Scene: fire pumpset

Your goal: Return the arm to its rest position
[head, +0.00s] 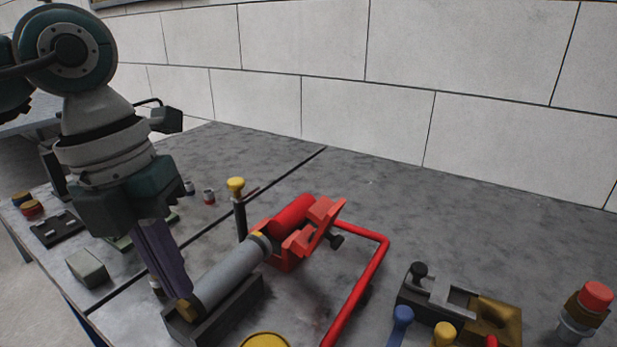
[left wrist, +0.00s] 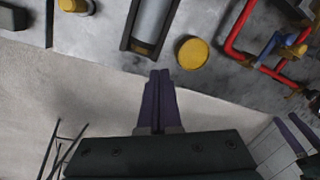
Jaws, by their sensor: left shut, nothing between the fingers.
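My left arm comes in from the left in the head view, with its left gripper (head: 181,304) pointing down at the near end of a grey cylinder (head: 232,272) in a dark cradle (head: 238,312). The purple fingers are together and hold nothing. In the left wrist view the shut fingers (left wrist: 159,76) point toward the table edge, just below the dark cradle and apart from it.
A red pipe (head: 366,285) and red clamp (head: 312,226) stand beyond the cylinder. A yellow-topped post (head: 237,186) rises behind it. A yellow disc (left wrist: 193,52) lies beside the cradle. A block fixture (head: 497,318) is at right. A tiled wall (head: 300,60) closes the back.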

